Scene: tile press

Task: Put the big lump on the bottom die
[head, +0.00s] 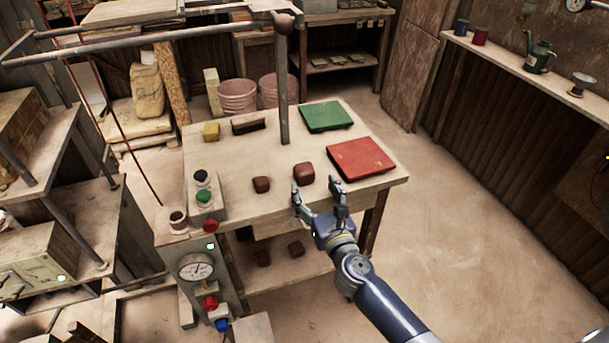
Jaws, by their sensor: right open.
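Two reddish-brown lumps sit on the table (232,165). The big lump (304,173) is right of the small lump (261,184). My right gripper (318,191) is open and empty at the table's front edge. Its fingers point toward the big lump, with the left fingertip just in front of it; I cannot tell whether they touch. A machine with metal posts (17,160) stands at the left, but I cannot clearly make out the bottom die. My left gripper is not in view.
A green slab (326,116) and a red slab (361,158) lie on the table's right side. A yellow block (211,131) is at the back left. A control box with a gauge (195,267) stands at the front left. An upright post (283,90) rises behind the lumps.

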